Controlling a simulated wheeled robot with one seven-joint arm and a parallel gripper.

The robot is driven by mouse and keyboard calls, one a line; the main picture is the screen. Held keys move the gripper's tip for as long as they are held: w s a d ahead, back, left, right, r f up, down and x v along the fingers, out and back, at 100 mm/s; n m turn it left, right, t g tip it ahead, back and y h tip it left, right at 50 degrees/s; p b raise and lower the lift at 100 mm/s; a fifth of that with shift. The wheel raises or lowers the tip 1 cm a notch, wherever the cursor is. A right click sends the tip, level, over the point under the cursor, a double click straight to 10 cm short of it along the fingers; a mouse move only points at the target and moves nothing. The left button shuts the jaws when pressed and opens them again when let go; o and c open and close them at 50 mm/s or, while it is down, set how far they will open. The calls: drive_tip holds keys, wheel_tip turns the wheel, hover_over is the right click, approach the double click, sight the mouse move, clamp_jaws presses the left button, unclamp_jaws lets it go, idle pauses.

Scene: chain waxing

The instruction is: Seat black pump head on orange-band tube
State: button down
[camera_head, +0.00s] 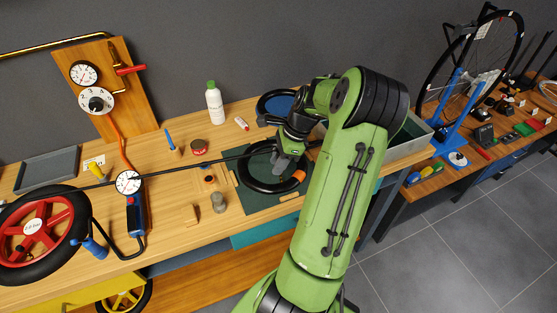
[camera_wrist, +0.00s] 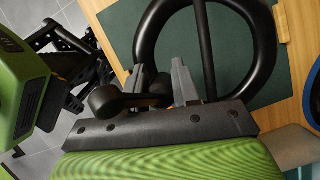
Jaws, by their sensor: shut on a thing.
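A black tube (camera_head: 249,178) lies on a dark green mat on the workbench; its ring also shows in the wrist view (camera_wrist: 266,45). Its orange band (camera_head: 299,175) is at the ring's right side, just right of my gripper. My gripper (camera_head: 287,168) is low over the ring's right part. In the wrist view my gripper (camera_wrist: 162,88) is shut on a black rounded piece, the pump head (camera_wrist: 106,101).
A grey cylinder (camera_head: 218,202), a red tin (camera_head: 199,147) and a white bottle (camera_head: 214,103) stand left of the mat. A round gauge (camera_head: 128,182) and a red-rimmed wheel (camera_head: 35,226) are further left. A grey bin (camera_head: 410,143) is on the right.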

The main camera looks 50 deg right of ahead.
drive_tip(key=shift+f+b, duration=0.45)
drive_tip(key=shift+f, duration=0.6)
idle(0.6)
drive_tip(key=c, duration=0.8)
unclamp_jaws()
drive_tip(key=shift+o, duration=0.2)
drive_tip(key=shift+r, duration=0.15)
drive_tip(key=p+v, duration=0.3)
drive_tip(key=v, duration=1.2)
drive_tip(key=shift+r+p, duration=0.25)
drive_tip(key=shift+p, duration=0.1)
drive_tip(key=shift+s, duration=0.15)
